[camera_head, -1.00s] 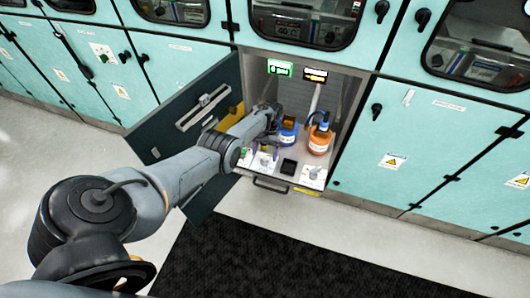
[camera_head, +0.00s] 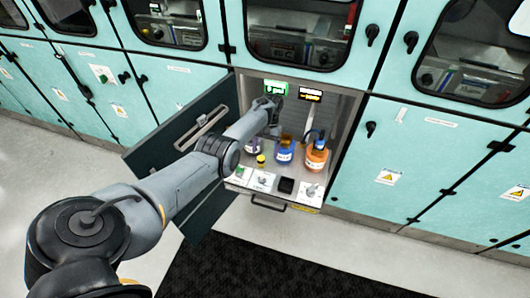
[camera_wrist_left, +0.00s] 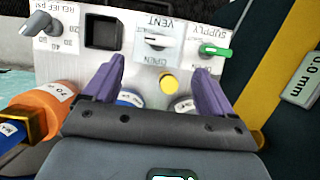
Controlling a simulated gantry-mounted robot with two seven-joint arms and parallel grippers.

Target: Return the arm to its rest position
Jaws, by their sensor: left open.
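My left arm (camera_head: 180,190) reaches from the lower left, past the open door, into the open cabinet bay (camera_head: 340,110). My left gripper (camera_head: 272,126) is inside the bay, above the bottles. In the left wrist view its two purple fingers (camera_wrist_left: 158,75) are spread, with nothing held between them. The gripper partly hides a blue-labelled bottle (camera_wrist_left: 130,98) and another bottle (camera_wrist_left: 184,104) in that view. My right gripper is not in view.
An orange bottle (camera_head: 317,158) and a blue bottle (camera_head: 285,152) stand in the bay. The front panel (camera_head: 275,183) carries a relief knob, vent dial and green supply valve (camera_wrist_left: 215,50). The dark open door (camera_head: 185,135) stands left, close to my arm.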

